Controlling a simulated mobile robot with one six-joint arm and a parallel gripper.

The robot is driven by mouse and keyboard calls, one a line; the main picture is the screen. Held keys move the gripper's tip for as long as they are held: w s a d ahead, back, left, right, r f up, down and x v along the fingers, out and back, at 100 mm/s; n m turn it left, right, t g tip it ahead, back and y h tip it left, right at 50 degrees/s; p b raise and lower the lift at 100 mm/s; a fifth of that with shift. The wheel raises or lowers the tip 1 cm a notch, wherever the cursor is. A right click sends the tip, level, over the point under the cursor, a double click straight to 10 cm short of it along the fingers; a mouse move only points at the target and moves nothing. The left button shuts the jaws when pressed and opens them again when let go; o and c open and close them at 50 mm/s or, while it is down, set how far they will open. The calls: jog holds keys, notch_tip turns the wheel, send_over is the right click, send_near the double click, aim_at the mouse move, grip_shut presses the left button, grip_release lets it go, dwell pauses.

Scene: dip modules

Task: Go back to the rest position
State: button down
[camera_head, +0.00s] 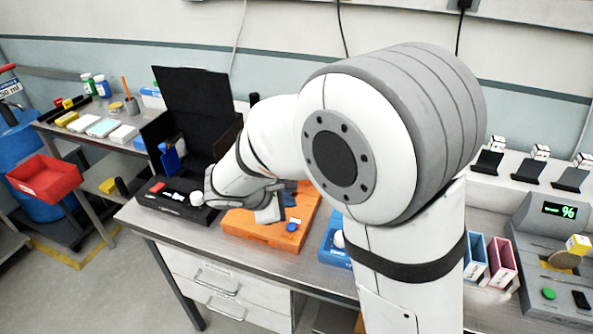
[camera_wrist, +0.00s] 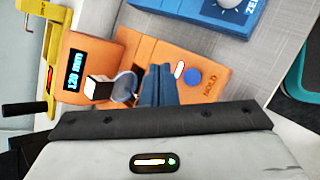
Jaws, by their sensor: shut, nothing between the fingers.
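My gripper (camera_wrist: 158,75) shows in the wrist view as two blue fingers pressed together with nothing between them. Its fingers point at the orange device (camera_wrist: 215,62), whose display (camera_wrist: 76,70) reads 120 mm. A blue button (camera_wrist: 193,76) and a "HOLD" label are just right of the fingers. A white-faced block and a round grey part sit just left of the fingers. In the head view my white arm reaches down over the orange device (camera_head: 260,233) on the bench and hides part of it. I cannot tell the gap between fingers and device.
A black open case (camera_head: 195,95) stands left of the orange device, with a black tray (camera_head: 165,200) before it. A blue device (camera_head: 333,243) is to the right, partly behind my arm. A red bin (camera_head: 44,180) is far left. A grey machine (camera_head: 550,250) stands at right.

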jog(key=s+d+r+m+g+y, duration=0.1)
jog(key=s+d+r+m+y, duration=0.2)
jog(key=s+d+m, duration=0.5)
jog(key=s+d+r+m+g+y, duration=0.2)
jog(key=s+d+r+m+y, duration=0.1)
jog(key=s+d+m, duration=0.6)
jog(key=shift+s+r+m+g, duration=0.3)
jog(key=shift+s+m, duration=0.3)
jog(key=shift+s, duration=0.2)
